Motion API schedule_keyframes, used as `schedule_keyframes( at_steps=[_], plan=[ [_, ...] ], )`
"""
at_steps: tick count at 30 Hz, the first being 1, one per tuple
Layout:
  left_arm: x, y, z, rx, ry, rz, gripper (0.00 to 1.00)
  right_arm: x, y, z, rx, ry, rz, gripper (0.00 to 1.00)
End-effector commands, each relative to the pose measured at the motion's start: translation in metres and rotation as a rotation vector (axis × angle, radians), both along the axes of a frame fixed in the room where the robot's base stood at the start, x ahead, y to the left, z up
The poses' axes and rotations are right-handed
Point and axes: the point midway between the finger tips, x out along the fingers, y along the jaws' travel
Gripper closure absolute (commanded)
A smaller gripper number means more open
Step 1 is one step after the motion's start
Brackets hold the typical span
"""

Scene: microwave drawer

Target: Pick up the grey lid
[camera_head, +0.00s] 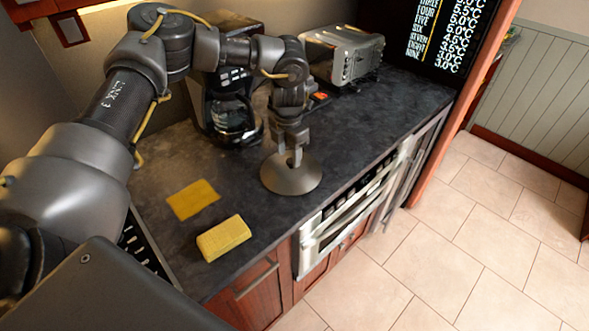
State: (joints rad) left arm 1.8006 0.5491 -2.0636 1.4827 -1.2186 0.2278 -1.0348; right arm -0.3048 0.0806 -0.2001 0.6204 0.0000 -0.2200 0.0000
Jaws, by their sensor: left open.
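The grey lid (291,182) is a round, shallow dome lying on the dark countertop near its front edge. My left gripper (294,157) points down directly over the middle of the lid. Its fingers are open at the lid's knob, which they partly hide. I cannot tell whether the fingers touch the knob. My right gripper is not in view.
A yellow sponge (223,238) and a flat yellow cloth (193,199) lie on the counter to the left. A coffee maker (233,120) and a metal toaster (344,55) stand behind. An oven (345,215) is built in below the counter's front edge.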

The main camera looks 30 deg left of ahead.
Motion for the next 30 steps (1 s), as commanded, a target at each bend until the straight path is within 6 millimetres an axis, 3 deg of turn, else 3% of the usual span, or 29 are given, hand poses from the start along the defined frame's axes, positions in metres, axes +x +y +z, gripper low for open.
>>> schedule_keyframes(
  at_steps=[4,13,24,30],
  plan=[
    [0.001,-0.002,-0.015,0.000,0.001,-0.003,0.49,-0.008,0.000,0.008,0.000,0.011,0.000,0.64],
    [0.001,-0.002,-0.021,0.000,-0.001,-0.003,0.50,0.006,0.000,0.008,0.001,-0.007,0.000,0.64],
    [0.001,-0.002,-0.020,0.000,-0.001,-0.004,0.98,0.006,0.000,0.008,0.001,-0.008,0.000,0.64],
    [0.002,-0.002,-0.020,-0.001,-0.002,-0.004,1.00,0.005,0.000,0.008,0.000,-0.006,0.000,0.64]
  ],
)
